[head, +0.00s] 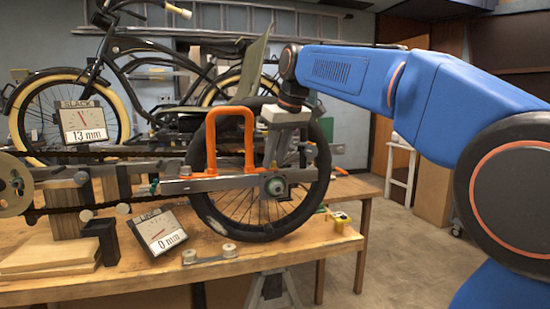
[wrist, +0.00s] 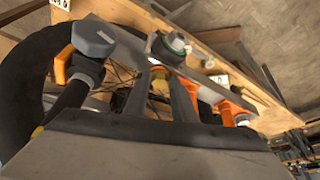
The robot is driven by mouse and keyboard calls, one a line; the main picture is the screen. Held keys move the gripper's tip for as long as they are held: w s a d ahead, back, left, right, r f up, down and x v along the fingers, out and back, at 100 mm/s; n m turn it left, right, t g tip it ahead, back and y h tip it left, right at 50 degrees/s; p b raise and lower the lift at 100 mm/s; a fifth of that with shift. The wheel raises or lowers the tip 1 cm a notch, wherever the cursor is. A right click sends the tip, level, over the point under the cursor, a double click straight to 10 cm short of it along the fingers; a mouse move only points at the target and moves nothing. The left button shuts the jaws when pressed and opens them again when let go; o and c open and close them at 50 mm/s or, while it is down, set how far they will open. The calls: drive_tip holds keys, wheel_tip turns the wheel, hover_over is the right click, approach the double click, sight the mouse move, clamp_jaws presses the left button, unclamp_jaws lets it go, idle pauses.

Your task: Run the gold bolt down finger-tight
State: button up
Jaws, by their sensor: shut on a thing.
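My gripper (head: 277,163) points down from the arm's end, just above the right end of the steel bar beside the wheel. In the wrist view its two fingers (wrist: 160,86) are closed around a small gold piece, which looks like the gold bolt (wrist: 158,77). Its shank and seat are hidden by the fingers and bar. In the head view I cannot make out the bolt. The round axle nut with a green ring (head: 275,187) sits on the bar below the fingers and also shows in the wrist view (wrist: 170,43).
An orange U-shaped handle (head: 233,113) stands left of my gripper, in front of the black-tyred wheel (head: 322,180). A slack gauge (head: 83,124) reads 13 mm; another gauge (head: 159,231) reads 0 mm. A small yellow block (head: 340,219) lies on the wooden bench (head: 255,262).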

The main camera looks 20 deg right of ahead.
drive_tip(key=shift+m, duration=0.3)
drive_tip(key=shift+a+m+h, duration=0.1)
drive_tip(key=shift+m+h, duration=0.3)
drive_tip(key=shift+m, duration=0.3)
drive_tip(key=shift+a+m+h, duration=0.1)
drive_tip(key=shift+m+h, duration=0.2)
drive_tip(key=shift+m, duration=0.6)
drive_tip(key=shift+a+m+t+h, duration=0.1)
drive_tip(key=shift+m+t+h, duration=0.25)
drive_tip(key=shift+m, duration=0.45)
drive_tip(key=shift+m+h, duration=0.35)
drive_tip(key=shift+m, duration=0.55)
